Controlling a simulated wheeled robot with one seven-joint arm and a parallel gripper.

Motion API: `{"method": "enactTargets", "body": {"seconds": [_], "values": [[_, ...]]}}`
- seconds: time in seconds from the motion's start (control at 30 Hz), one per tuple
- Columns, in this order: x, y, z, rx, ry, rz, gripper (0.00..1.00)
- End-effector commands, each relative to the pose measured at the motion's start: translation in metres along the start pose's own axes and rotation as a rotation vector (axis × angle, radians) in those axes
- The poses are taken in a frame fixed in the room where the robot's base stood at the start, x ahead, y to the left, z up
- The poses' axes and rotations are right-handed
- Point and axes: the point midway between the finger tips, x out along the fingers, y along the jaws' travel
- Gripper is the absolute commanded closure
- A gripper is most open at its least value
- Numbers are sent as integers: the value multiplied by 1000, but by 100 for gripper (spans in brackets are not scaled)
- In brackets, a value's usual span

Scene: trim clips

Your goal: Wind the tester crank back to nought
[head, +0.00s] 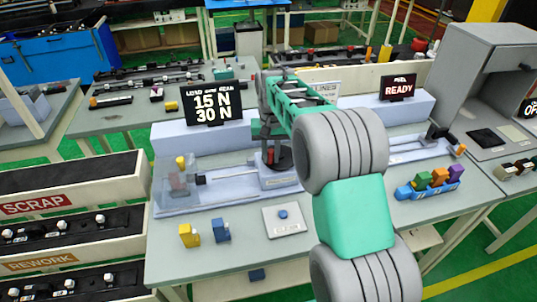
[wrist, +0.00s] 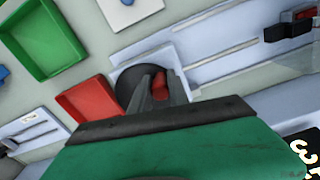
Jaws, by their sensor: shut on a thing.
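The load tester (head: 225,197) stands on the middle bench, with a rail along its base and a clear guard at its left end. Its crank is a dark round disc (wrist: 132,86) with a red knob (wrist: 160,88). My gripper (wrist: 160,92) is shut on the red knob, with a finger on either side of it. In the head view my gripper (head: 270,156) is at the tester's right end, where my arm partly hides the crank. The black display (head: 211,104) above the tester reads 15 N and 30 N. No crank scale is readable.
A yellow clip (head: 189,235), a blue clip (head: 221,230) and a plate with a blue button (head: 284,219) lie in front of the tester. A red tray (wrist: 85,108) and a green tray (wrist: 45,48) are near the crank. A second rail station with a READY sign (head: 398,87) stands right.

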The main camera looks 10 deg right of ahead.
Motion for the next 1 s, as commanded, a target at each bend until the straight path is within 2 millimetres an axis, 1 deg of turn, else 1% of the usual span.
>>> {"method": "enactTargets", "body": {"seconds": [0.3, 0.7, 1.0], "values": [[0, 12, 8, -296, 1, 0, 100], [0, 28, 12, -667, 1, 0, 100], [0, 37, 12, -876, 1, 0, 100]]}}
